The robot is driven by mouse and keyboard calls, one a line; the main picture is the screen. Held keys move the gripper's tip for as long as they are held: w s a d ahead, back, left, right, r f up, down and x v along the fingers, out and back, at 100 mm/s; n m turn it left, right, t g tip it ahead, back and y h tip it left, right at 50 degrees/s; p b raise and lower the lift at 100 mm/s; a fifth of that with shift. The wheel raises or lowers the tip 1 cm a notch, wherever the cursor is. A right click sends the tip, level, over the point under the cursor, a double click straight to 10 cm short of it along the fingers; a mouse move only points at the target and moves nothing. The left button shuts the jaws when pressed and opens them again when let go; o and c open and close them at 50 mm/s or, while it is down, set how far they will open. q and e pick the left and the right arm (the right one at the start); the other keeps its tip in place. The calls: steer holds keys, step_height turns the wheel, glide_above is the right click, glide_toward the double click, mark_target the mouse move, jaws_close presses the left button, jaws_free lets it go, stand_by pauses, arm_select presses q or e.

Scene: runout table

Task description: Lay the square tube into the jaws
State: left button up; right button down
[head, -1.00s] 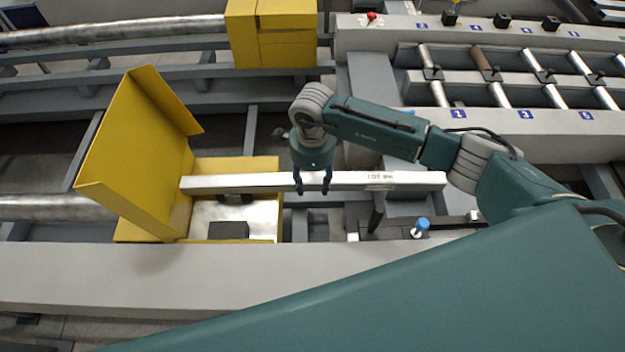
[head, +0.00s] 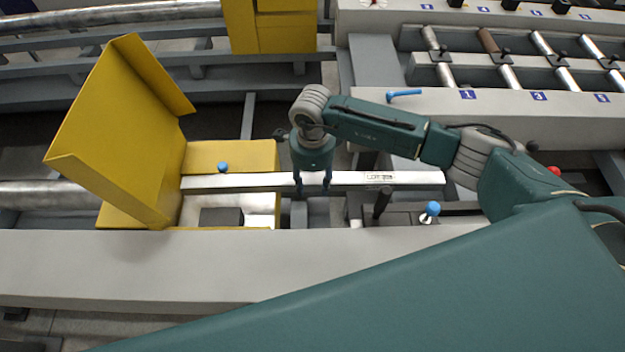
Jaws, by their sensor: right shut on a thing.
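The square tube (head: 240,181) is a long pale bar with a printed label near its right end. My right gripper (head: 312,190) points down and is shut on it near the middle. The tube lies level across the picture. Its left end is over the yellow housing, beside the open yellow guard (head: 115,130). A dark block (head: 221,216), perhaps one of the jaws, shows just nearer than the tube. The tube hides what lies directly under it. I cannot tell whether it touches anything below. My left gripper is not in view.
A blue knob (head: 222,167) shows just behind the tube. A dark upright post (head: 383,203) and a blue-topped knob (head: 432,209) stand near its right part. A blue lever (head: 404,94) is farther back. A rack (head: 540,104) holds several bars in numbered places.

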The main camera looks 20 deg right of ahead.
step_height(320, 180, down, 7)
steer(key=b, duration=0.5)
steer(key=shift+b, duration=0.35)
steer(key=shift+w+r, duration=0.1)
steer(key=shift+r, duration=0.05)
steer(key=c, duration=0.9)
jaws_free()
step_height(320, 180, up, 12)
